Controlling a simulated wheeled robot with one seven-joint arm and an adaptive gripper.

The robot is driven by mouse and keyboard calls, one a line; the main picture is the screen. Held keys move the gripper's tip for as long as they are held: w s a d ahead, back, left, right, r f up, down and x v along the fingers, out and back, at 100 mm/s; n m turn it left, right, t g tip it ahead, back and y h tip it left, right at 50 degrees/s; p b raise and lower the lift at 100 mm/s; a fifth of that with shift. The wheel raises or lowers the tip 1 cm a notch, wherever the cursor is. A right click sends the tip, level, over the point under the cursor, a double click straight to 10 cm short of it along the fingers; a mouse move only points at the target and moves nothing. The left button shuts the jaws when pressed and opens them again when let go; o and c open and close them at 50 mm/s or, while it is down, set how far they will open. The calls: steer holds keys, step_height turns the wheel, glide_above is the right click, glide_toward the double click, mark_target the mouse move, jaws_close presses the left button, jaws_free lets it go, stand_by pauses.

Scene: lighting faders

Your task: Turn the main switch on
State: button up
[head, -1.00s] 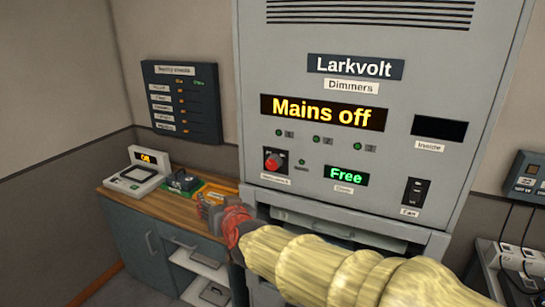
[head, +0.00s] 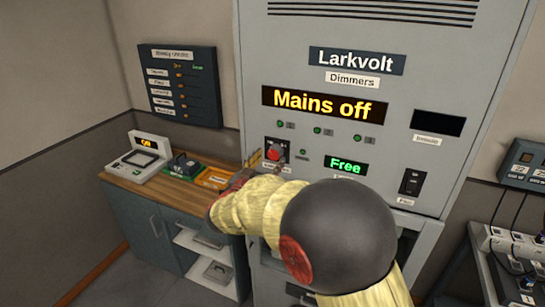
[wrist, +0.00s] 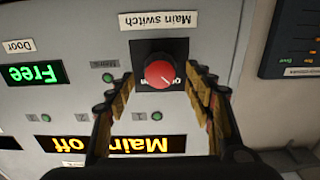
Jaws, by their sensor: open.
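The main switch (head: 275,152) is a red round knob on a black square plate, on the lower left of the grey Larkvolt dimmer cabinet (head: 400,60). In the wrist view the red knob (wrist: 164,73) shows upside down under its "Main switch" label. The display (head: 324,104) reads "Mains off". My gripper (head: 262,162) is in front of the cabinet close to the switch. In the wrist view its fingers (wrist: 158,95) are open, one on each side of the knob, with a gap to it. Whether they touch the panel I cannot tell.
A green "Free" door display (head: 345,166) and a black rocker switch (head: 412,182) are to the right on the cabinet. A wooden counter (head: 130,187) with small devices stands at left. A dark board (head: 180,85) hangs on the wall above it.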

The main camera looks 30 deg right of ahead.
mark_target(273, 155)
steer(key=shift+x, duration=1.65)
steer(key=shift+c, duration=0.7)
steer(key=c, duration=1)
